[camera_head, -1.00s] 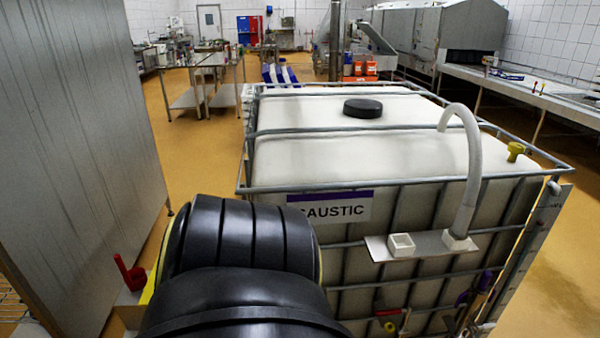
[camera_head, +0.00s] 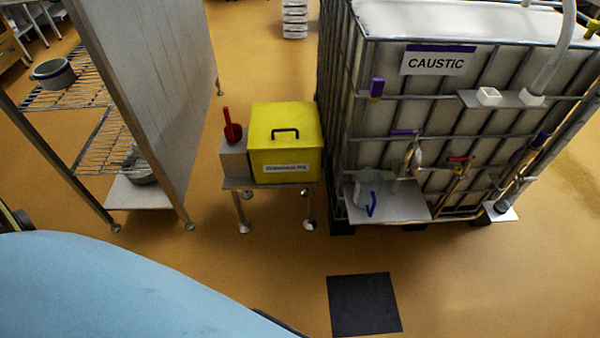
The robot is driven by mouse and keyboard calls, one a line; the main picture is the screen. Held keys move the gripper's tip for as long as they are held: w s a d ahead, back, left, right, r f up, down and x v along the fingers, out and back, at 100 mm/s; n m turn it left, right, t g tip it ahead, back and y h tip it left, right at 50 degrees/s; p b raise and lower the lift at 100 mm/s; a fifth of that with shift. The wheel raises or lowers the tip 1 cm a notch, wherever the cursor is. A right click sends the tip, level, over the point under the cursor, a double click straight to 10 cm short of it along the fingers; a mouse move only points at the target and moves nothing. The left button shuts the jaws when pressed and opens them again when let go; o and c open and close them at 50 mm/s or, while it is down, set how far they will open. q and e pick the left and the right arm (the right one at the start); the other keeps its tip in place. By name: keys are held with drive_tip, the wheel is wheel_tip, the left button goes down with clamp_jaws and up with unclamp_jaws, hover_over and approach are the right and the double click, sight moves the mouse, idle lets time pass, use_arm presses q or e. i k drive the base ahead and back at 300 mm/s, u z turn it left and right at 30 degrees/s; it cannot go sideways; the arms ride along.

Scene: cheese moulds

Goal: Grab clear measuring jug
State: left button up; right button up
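What looks like the clear measuring jug (camera_head: 367,183) stands on a small pale shelf (camera_head: 408,206) low on the front of the white caustic tank (camera_head: 436,110). It looks greyish and see-through, with a dark blue V-shaped part by its lower right. It is small here, so its finer shape is hard to tell. Neither of my grippers is in view.
Left of the tank, a yellow lidded box (camera_head: 285,145) and a red scoop (camera_head: 232,127) sit on a small stand. A wire rack (camera_head: 88,85) stands further left. A dark mat (camera_head: 364,305) lies on the open floor before the tank.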

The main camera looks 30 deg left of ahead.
sight(369, 181)
drive_tip(key=z, duration=0.15)
drive_tip(key=i, duration=1.05)
drive_tip(key=u, duration=0.7)
